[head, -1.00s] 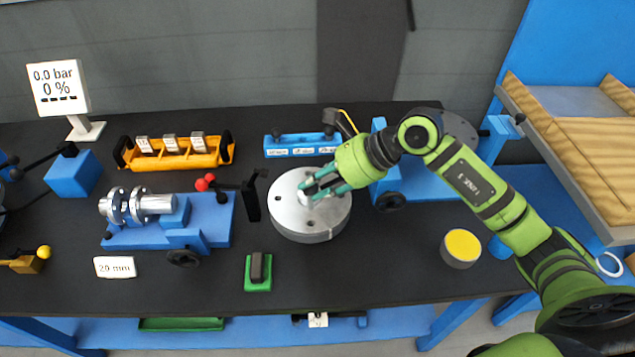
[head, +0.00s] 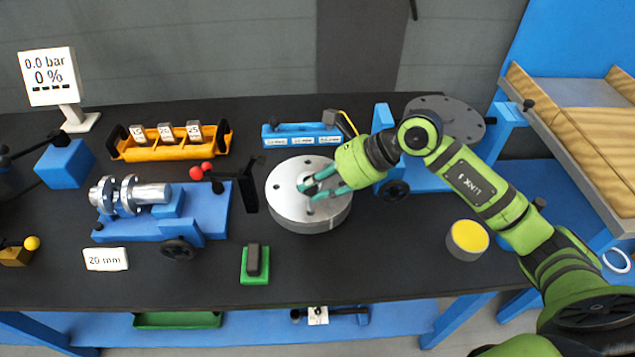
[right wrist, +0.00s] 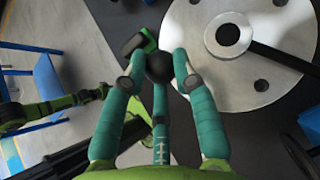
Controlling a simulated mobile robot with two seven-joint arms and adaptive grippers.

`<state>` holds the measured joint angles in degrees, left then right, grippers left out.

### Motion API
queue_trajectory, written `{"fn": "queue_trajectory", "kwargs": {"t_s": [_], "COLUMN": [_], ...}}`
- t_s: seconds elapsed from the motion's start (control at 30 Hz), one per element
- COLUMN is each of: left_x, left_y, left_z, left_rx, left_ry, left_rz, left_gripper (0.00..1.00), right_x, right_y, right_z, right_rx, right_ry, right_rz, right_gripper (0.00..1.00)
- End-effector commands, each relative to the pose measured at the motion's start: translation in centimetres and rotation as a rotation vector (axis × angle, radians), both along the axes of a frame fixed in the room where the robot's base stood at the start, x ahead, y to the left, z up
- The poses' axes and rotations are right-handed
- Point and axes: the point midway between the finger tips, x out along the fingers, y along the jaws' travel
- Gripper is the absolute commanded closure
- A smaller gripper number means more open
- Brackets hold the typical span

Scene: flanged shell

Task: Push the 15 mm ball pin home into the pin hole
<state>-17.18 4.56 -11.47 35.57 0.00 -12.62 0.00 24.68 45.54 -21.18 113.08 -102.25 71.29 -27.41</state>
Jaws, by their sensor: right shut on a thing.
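My right gripper (head: 316,191) is over the silver flanged disc (head: 335,213), its teal fingers pointing left. In the right wrist view the fingers (right wrist: 160,66) close around a dark round ball (right wrist: 159,68), which looks like the head of the ball pin. Its shank is hidden, so I cannot tell whether it is in a hole. The disc (right wrist: 270,25) shows upper right in that view, with a raised centre hub (right wrist: 228,36) and several small holes in its flange. I cannot tell which is the pin hole.
A blue fixture with a shaft (head: 145,193) is at left, with a black lever beside the disc. A green block (head: 255,264) is in front, a yellow-topped cylinder (head: 467,240) at right.

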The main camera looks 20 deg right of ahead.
Motion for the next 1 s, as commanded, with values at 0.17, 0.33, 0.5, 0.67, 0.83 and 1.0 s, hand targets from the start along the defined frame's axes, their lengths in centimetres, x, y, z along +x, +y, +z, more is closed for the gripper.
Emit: {"fn": "queue_trajectory", "kwargs": {"t_s": [0.17,0.33,0.5,0.67,0.83,1.0], "left_x": [-0.01,-0.02,-0.03,-0.04,-0.05,-0.05], "left_y": [-0.01,0.00,0.01,0.01,0.02,0.01], "left_z": [-0.14,-0.56,-0.56,-0.55,-0.55,-0.83], "left_rx": [0.000,0.000,0.000,0.000,0.000,0.000], "left_ry": [0.000,0.000,0.000,0.001,0.001,0.001], "left_rz": [0.000,0.000,0.000,0.000,0.000,0.000], "left_gripper": [0.60,0.60,0.60,0.60,0.60,0.60], "right_x": [0.02,0.03,0.01,0.01,0.01,0.01], "right_y": [-0.01,-0.01,-0.01,0.00,0.01,-0.01], "right_z": [-0.01,-0.04,0.04,0.05,0.03,-0.06], "right_rx": [0.000,0.000,0.001,0.001,0.001,0.000], "right_ry": [-0.002,-0.002,-0.001,0.000,0.000,-0.002], "right_rz": [0.000,0.000,-0.001,0.000,0.000,0.001], "right_gripper": [1.00,1.00,1.00,1.00,1.00,1.00]}}
